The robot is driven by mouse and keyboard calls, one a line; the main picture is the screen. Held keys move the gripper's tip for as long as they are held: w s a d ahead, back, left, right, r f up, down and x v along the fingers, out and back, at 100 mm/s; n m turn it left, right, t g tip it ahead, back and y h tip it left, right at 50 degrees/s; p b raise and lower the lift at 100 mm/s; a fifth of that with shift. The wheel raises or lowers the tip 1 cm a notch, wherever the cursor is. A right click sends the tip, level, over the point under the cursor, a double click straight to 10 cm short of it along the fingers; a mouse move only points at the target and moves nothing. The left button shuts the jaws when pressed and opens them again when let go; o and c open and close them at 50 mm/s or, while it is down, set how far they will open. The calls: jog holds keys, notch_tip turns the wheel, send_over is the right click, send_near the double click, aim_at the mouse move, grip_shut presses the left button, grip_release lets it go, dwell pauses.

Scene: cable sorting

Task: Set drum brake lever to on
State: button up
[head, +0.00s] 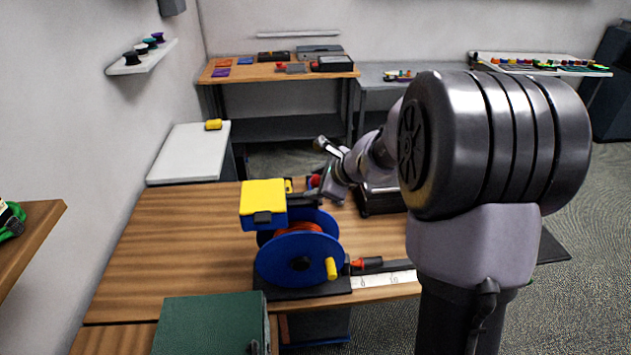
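A blue cable drum (277,262) wound with orange cable (299,227) stands on a black base at the front of the wooden table. A yellow knob (331,268) sticks out from its near flange. A red-tipped black piece (357,263) lies low at the drum's right; I cannot tell whether it is the brake lever. Another small red part (314,181) shows behind the drum, beside my gripper (318,188).
A blue box with a yellow lid (263,196) sits above the drum. A white measuring strip (385,280) runs right along the table edge. A green case (211,324) stands in front. The wooden table (180,235) is clear at left. My arm blocks the right side.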

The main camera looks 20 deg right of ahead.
jog(key=shift+r, duration=0.1)
jog(key=shift+r, duration=0.15)
jog(key=p+v, duration=0.4)
jog(key=v, duration=1.3)
jog(key=shift+s, duration=0.25)
